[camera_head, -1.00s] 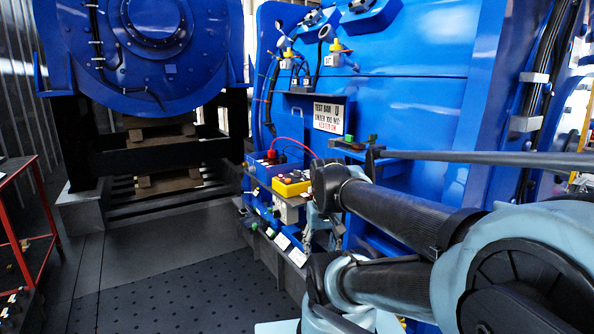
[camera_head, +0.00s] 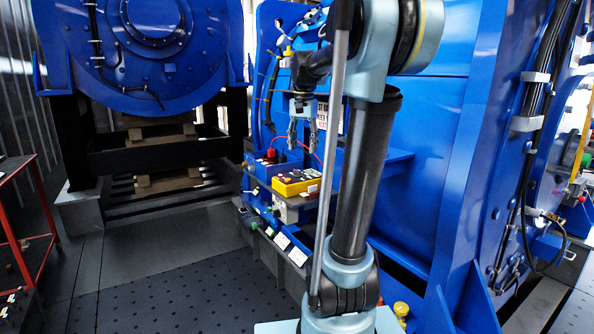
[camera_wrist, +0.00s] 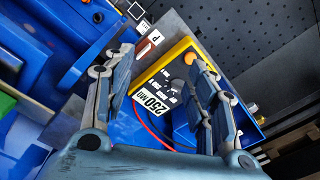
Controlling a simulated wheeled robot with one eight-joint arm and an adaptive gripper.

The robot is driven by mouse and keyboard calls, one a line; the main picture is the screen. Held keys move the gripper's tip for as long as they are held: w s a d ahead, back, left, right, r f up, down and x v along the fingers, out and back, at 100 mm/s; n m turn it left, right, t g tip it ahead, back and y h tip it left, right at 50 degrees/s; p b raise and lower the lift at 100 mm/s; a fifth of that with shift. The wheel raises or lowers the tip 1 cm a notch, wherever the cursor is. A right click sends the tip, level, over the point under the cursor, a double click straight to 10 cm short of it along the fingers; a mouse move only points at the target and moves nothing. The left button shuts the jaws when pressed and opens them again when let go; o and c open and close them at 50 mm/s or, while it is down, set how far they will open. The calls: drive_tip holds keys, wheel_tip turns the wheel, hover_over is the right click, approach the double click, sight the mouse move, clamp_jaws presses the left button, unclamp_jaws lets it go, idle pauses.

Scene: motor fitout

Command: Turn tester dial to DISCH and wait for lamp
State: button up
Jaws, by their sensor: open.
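The yellow tester (camera_head: 297,182) sits on a shelf at the foot of the blue motor housing, beside a blue box (camera_head: 268,165). In the wrist view the tester's yellow face (camera_wrist: 175,52) lies between and beyond the fingers, with a white label reading "250 MΩ" (camera_wrist: 151,104), small dark markings and a round orange part (camera_wrist: 190,58). I cannot tell which part is the dial, nor whether a lamp is lit. My gripper (camera_head: 303,146) points down above the tester, open and empty, apart from it. Its fingers also frame the tester in the wrist view (camera_wrist: 163,75).
A red lead (camera_head: 310,150) arches close behind my fingers. A sign (camera_head: 322,118) on the blue housing is partly hidden by my arm. A red-framed rack (camera_head: 38,215) stands at far left. The dark floor (camera_head: 190,270) before the shelf is clear.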

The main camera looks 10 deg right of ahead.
drive_tip(key=w+r+m, duration=0.3)
drive_tip(key=w+r, duration=0.1)
drive_tip(key=w, duration=0.8)
approach(297, 172)
drive_tip(key=shift+g, duration=0.3)
drive_tip(key=f, duration=0.2)
drive_tip(key=w+f, duration=0.1)
drive_tip(key=f, duration=0.5)
drive_tip(key=shift+w+f, duration=0.1)
drive_tip(key=shift+w, duration=0.05)
drive_tip(key=c, duration=1)
